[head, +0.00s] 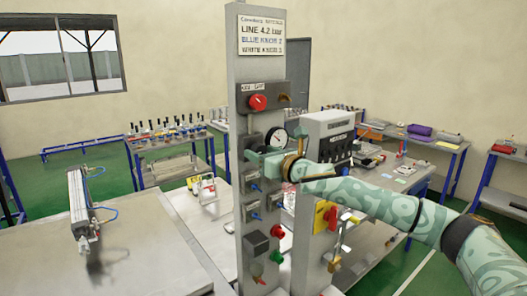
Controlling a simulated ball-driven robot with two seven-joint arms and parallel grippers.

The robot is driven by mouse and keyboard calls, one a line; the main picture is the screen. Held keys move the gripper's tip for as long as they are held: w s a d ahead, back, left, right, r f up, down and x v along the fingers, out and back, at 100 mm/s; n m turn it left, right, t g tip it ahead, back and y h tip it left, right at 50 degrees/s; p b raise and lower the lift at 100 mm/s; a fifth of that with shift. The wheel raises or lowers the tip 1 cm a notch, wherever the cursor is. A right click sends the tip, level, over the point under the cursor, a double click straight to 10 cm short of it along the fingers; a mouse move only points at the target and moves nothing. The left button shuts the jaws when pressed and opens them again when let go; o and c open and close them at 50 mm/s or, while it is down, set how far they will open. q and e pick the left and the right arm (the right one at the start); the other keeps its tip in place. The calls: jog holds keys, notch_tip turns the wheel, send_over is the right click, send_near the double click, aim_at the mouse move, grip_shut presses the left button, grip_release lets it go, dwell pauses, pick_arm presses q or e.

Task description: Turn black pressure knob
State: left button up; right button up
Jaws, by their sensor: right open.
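A grey upright panel (247,65) carries pneumatic parts and a sign (262,36) at its top. A round white pressure gauge (276,138) sits mid-panel. My right arm comes in from the right, and its gripper (262,164) is open at the panel just below the gauge. I cannot clearly make out the black pressure knob; the gripper covers the area under the gauge. I cannot tell whether the fingers touch anything. My left gripper is not in view.
A red knob (258,102) is above the gauge. Below the gripper are blue fittings (255,217), a dark block (256,243), a red button (277,232) and a green button (276,257). A cylinder (78,203) stands on the left table (150,255). A grey box (328,127) stands behind.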

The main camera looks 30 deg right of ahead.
jog(key=c, duration=1)
jog(key=shift+r+m+p, duration=0.1)
jog(key=shift+m+p, duration=0.85)
jog(key=shift+m, duration=0.25)
jog(key=m+p, duration=0.1)
jog(key=m, duration=0.1)
jog(key=shift+m, duration=0.4)
jog(key=m+p, duration=0.3)
jog(key=m, duration=0.2)
jog(key=shift+m, duration=0.3)
